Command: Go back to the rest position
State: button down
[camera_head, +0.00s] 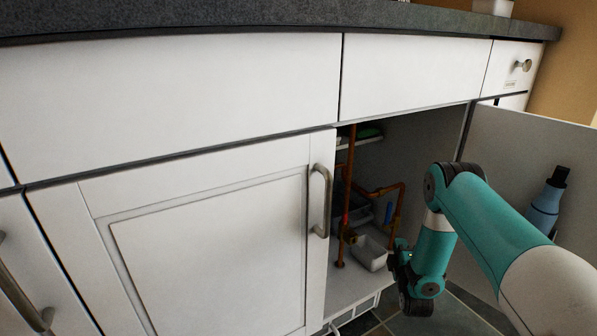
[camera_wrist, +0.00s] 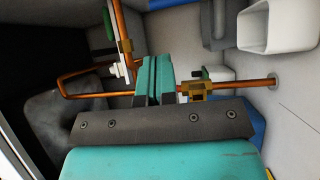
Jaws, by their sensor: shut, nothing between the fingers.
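My gripper (camera_wrist: 154,66) is shut and empty, its two teal fingers together in the wrist view. In the head view my gripper (camera_head: 398,250) is small and partly hidden by my wrist. It is at the opening of the sink cabinet (camera_head: 345,290), to the right of the pipes inside. Copper pipes (camera_head: 386,191) run up and across in the cabinet. In the wrist view the copper pipes (camera_wrist: 85,75) and brass valves pass behind my fingers. I cannot tell whether the fingers touch them.
The right cabinet door (camera_head: 520,150) stands open, with a blue bottle (camera_head: 547,205) at it. The left door (camera_head: 215,240) is shut, its handle (camera_head: 321,200) sticking out. A white bin (camera_head: 369,253) stands inside on the cabinet floor. The dark countertop (camera_head: 250,14) runs above.

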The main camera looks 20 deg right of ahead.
jog(key=a+r+m+g+y, duration=0.6)
jog(key=a+r, duration=0.4)
jog(key=r, duration=0.4)
jog(key=s+a+r+m+g, duration=0.2)
jog(key=s+a+r+g, duration=0.1)
jog(key=s, duration=0.4)
jog(key=s+a+r+m+g, duration=0.2)
jog(key=s+r+m+g, duration=0.15)
jog(key=s, duration=0.45)
jog(key=s+a+r+m+g, duration=0.2)
jog(key=s+a+r+g, duration=0.1)
jog(key=s, duration=0.4)
jog(key=s+a+r+n+g+y+p, duration=0.1)
jog(key=s+a+r+n+y+p, duration=0.15)
jog(key=s+a+r+p, duration=0.35)
jog(key=s+a+r+n+g+y+p, duration=0.1)
jog(key=a+r+n+p, duration=0.15)
jog(key=r, duration=0.55)
jog(key=s+a+r+n+y+p, duration=0.1)
jog(key=s+a+r+n+p, duration=0.25)
jog(key=a+r, duration=0.3)
notch_tip(320, 180, up, 35)
jog(key=m+p, duration=0.1)
jog(key=p, duration=3.4)
jog(key=shift+d, duration=0.45)
jog(key=shift+f, duration=0.2)
